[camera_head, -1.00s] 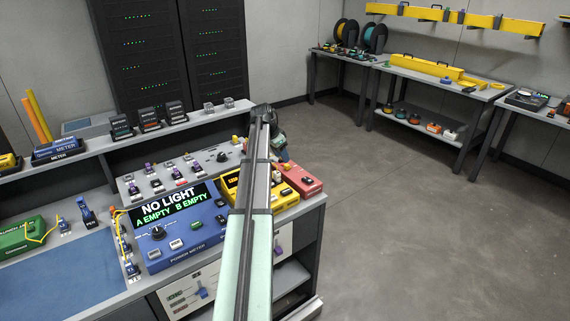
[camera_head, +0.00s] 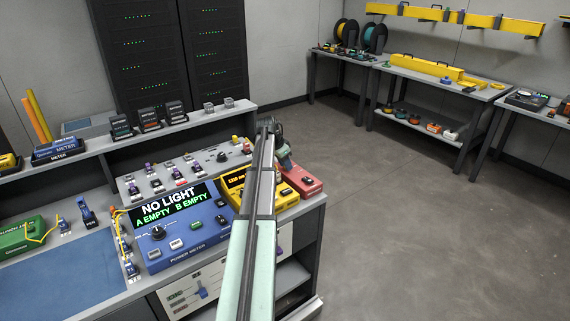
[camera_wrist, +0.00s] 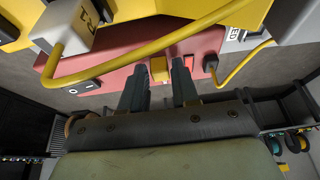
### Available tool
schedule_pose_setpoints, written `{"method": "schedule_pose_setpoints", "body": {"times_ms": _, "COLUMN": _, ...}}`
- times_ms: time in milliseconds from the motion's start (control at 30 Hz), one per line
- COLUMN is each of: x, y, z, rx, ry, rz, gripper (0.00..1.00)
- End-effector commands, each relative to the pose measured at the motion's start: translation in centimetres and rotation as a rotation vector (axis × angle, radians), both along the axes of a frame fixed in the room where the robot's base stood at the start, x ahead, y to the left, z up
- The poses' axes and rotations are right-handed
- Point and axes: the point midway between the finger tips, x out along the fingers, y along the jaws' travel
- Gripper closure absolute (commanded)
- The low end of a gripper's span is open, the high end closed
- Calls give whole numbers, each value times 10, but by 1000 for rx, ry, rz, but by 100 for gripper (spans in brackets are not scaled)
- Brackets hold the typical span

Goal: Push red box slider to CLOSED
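The red box (camera_head: 303,182) sits at the right end of the bench, partly behind my arm; its face (camera_wrist: 115,75) fills the middle of the wrist view. On it are a small yellow-orange block (camera_wrist: 158,70) and a small red block (camera_wrist: 188,63); I cannot tell for certain which is the slider. A white label (camera_wrist: 237,34) ending in "ED" is to their right. My gripper (camera_wrist: 160,90) is open at the box, its dark fingers apart. The yellow block lies between and beyond the fingertips; the right tip is close to the red block. Contact cannot be told.
A yellow cable (camera_wrist: 135,68) crosses in front of the red box from a grey connector (camera_wrist: 62,35). A black plug (camera_wrist: 210,62) with a yellow cable is right of the red block. A yellow box (camera_head: 236,182) and the blue power meter (camera_head: 180,230) stand to the left.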

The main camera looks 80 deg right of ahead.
Motion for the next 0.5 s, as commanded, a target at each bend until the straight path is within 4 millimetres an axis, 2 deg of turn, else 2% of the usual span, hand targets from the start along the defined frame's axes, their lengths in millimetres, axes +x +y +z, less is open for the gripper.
{"method": "schedule_pose_setpoints", "body": {"times_ms": 33, "x": 0, "y": 0, "z": 0, "rx": 0, "ry": 0, "rz": 0, "gripper": 75}}
{"method": "schedule_pose_setpoints", "body": {"times_ms": 300, "x": 0, "y": 0, "z": 0, "rx": 0, "ry": 0, "rz": 0, "gripper": 100}}
{"method": "schedule_pose_setpoints", "body": {"times_ms": 500, "x": 0, "y": 0, "z": 0, "rx": 0, "ry": 0, "rz": 0, "gripper": 100}}
